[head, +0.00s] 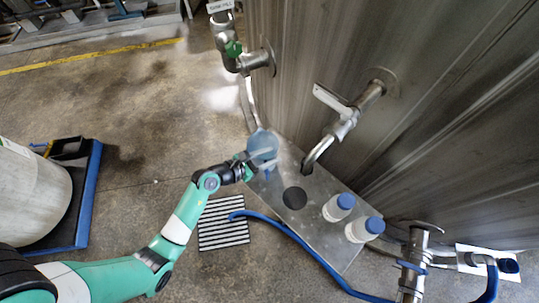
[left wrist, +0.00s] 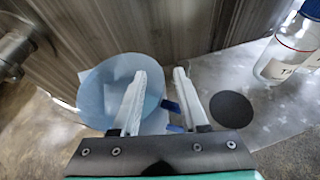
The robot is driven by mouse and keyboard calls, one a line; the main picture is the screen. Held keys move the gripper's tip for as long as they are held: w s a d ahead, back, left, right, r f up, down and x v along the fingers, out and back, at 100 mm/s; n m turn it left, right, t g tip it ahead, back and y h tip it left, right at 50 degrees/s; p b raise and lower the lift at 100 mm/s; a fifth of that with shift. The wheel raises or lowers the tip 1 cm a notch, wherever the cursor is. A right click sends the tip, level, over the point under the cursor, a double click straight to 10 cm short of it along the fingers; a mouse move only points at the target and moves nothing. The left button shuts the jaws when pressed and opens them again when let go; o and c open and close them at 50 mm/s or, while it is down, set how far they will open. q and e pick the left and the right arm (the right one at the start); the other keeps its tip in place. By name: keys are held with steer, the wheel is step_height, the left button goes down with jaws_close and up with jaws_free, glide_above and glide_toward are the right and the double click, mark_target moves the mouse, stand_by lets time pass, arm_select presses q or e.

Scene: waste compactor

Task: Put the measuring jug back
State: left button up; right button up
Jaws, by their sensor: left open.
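The measuring jug (head: 262,143) is translucent blue and stands at the far left end of the metal shelf. It also shows in the left wrist view (left wrist: 96,92), behind and to the left of the fingers. My left gripper (head: 267,160) is open at the jug's near side. In the left wrist view its two pale fingers (left wrist: 165,73) are apart, and the left finger overlaps the jug's body. Small blue pieces show between and beside the fingers; I cannot tell whether they are the jug's handle. My right gripper is not in view.
A dark round spot (head: 295,198) lies on the shelf (head: 318,222) below a tap (head: 336,130). A blue hose (head: 300,243) and floor grate (head: 223,224) lie nearby. A drum (head: 30,195) stands left.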

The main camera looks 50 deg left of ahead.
arm_select(q)
steer(key=shift+r, duration=0.15)
steer(key=shift+s+a+r, duration=0.1)
steer(key=shift+s+r, duration=0.1)
steer(key=shift+s, duration=0.05)
steer(key=p+v, duration=0.3)
steer(key=v, duration=0.8)
steer(key=shift+s+p, duration=0.3)
steer(key=shift+p, duration=0.05)
